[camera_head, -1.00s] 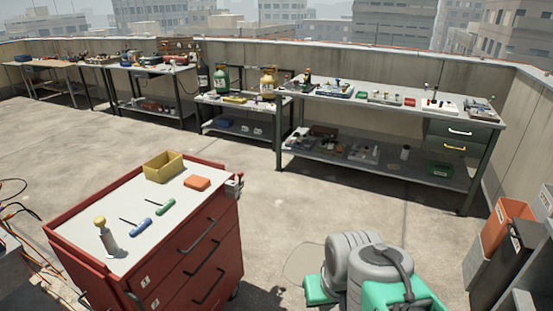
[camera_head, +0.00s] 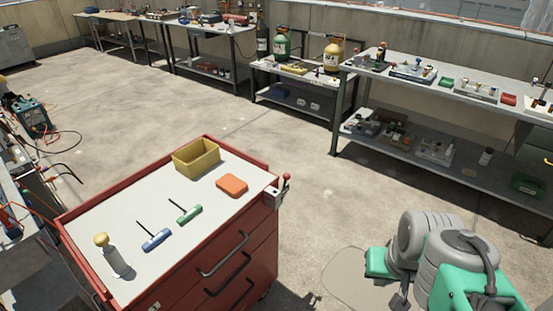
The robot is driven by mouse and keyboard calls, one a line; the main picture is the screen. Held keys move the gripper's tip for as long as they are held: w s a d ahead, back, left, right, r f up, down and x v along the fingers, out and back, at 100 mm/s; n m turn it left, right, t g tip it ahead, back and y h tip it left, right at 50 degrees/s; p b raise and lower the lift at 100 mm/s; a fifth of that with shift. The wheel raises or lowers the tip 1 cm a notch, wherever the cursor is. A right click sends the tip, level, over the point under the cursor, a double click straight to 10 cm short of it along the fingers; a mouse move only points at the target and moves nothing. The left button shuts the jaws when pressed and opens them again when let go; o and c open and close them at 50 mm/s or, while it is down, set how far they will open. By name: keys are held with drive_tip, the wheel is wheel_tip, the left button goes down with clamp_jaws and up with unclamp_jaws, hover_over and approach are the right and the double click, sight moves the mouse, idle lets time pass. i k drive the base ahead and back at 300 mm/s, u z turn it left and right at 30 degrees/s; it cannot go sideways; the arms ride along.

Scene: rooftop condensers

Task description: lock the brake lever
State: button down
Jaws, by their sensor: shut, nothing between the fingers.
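A small lever with a red knob (camera_head: 286,178) stands on a light grey bracket at the right corner of the red tool cart (camera_head: 262,245). It is the only lever I can make out on the cart, and it looks roughly upright. Whether it is locked I cannot tell. My folded grey and green arm fills the lower right of the view, to the right of the cart and apart from it. My gripper itself does not show.
On the cart top lie a yellow bin (camera_head: 196,158), an orange box (camera_head: 232,186), green (camera_head: 189,213) and blue (camera_head: 156,239) T-handled tools, and a yellow-knobbed cylinder (camera_head: 116,261). A long workbench (camera_head: 420,105) stands behind at right. Open concrete floor lies between; cables lie at left.

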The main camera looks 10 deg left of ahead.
sight(286, 176)
drive_tip(key=u, duration=0.5)
drive_tip(key=i, duration=0.75)
drive_tip(key=u, duration=1.2)
drive_tip(key=i, duration=0.3)
drive_tip(key=u, duration=0.2)
